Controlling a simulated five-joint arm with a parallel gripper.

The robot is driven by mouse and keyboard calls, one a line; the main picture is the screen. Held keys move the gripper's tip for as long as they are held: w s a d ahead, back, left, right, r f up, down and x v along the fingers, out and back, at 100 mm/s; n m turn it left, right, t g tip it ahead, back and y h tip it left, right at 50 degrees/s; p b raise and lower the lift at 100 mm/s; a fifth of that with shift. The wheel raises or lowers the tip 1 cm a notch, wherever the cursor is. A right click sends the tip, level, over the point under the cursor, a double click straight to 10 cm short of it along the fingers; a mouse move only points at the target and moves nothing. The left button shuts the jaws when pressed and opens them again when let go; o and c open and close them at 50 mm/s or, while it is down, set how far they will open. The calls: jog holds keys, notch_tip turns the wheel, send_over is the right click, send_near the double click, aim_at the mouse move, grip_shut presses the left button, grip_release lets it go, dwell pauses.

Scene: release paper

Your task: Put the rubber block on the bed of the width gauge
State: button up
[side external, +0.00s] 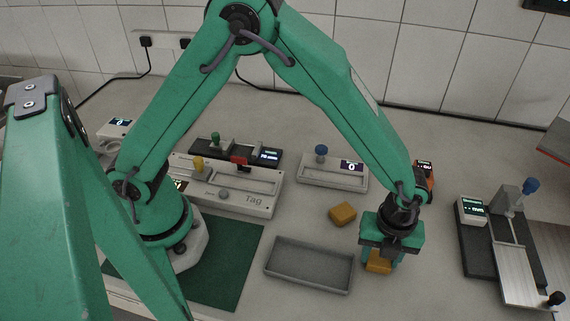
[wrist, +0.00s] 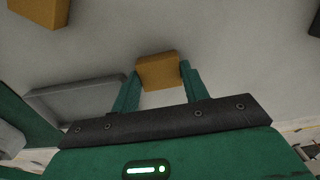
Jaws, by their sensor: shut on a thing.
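My gripper (side external: 378,259) is shut on an orange-yellow block (side external: 377,267), low over the table to the right of the grey tray. In the wrist view this block (wrist: 158,72) sits between the two green fingers; I cannot tell whether it touches the table. A second, similar block (side external: 343,213) lies on the table behind and left of my gripper. What looks like the width gauge (side external: 513,263) stands at the right, with a dark base, a pale metal bed, a small display and a blue knob. Its bed looks empty.
An empty grey tray (side external: 309,267) lies left of my gripper. The table between my gripper and the right-hand gauge is clear.

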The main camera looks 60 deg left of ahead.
aim_at(378, 262)
jog(key=shift+r, duration=0.15)
jog(key=shift+r, duration=0.55)
jog(key=r, duration=0.3)
jog(key=shift+s+d+r, duration=0.1)
jog(key=shift+s+d, duration=0.1)
jog(key=shift+s, duration=0.2)
jog(key=s+d+r, duration=0.3)
jog(key=s+r, duration=0.3)
jog(key=s, duration=0.4)
jog(key=shift+d+r, duration=0.2)
jog(key=shift+d, duration=0.2)
jog(key=w+a+r+n, duration=0.1)
jog(key=w+a+n, duration=0.3)
jog(key=a, duration=0.5)
jog(key=w+a+n, duration=0.3)
jog(key=a+n, duration=0.1)
jog(key=a, duration=0.6)
jog(key=s+a+n, duration=0.4)
jog(key=a+n, duration=0.6)
jog(key=a, duration=0.8)
jog(key=shift+s+a+r, duration=0.2)
jog(key=shift+r, duration=0.1)
